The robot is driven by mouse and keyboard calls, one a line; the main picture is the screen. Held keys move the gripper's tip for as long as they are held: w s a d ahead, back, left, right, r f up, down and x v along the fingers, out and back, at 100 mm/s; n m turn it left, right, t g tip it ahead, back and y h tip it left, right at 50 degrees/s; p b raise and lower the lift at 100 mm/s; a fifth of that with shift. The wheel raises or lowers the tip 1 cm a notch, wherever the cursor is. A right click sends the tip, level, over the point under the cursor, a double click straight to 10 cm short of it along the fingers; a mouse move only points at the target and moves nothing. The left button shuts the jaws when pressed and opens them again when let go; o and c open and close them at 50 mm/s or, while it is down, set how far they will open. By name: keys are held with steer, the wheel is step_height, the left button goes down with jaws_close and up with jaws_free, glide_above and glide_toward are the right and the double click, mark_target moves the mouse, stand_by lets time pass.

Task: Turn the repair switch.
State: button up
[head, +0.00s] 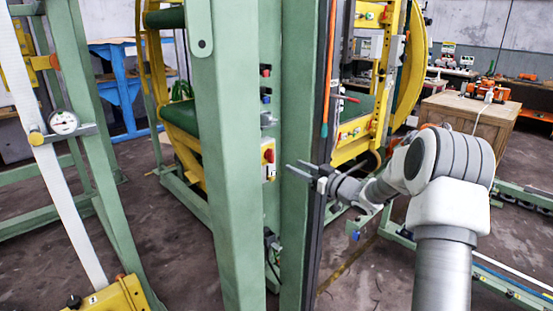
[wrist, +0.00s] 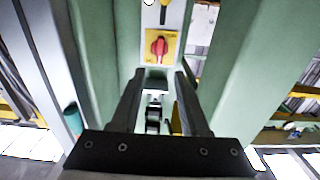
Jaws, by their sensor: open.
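The repair switch, a red rotary knob on a yellow plate (wrist: 158,47), sits on a light box between green posts in the wrist view. It also shows as a small red and yellow switch (head: 268,156) in the head view, on the machine's post left of my gripper. My gripper (head: 294,169) is open and empty in the head view, its fingers pointing left toward the switch. In the wrist view, its two dark fingers (wrist: 157,73) stand apart, with their tips just below the knob. The knob is not between them, and I see no contact.
Green posts (head: 235,180) stand close to the left of my gripper. More buttons (head: 266,98) sit above the switch. A yellow ring frame (head: 408,70) is behind, a wooden crate (head: 470,120) at the right, and a pressure gauge (head: 63,122) at the far left.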

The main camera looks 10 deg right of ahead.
mark_target(273, 156)
steer(key=x, duration=0.9)
steer(key=shift+w+a, duration=0.15)
steer(key=shift+w, duration=0.15)
jaws_close()
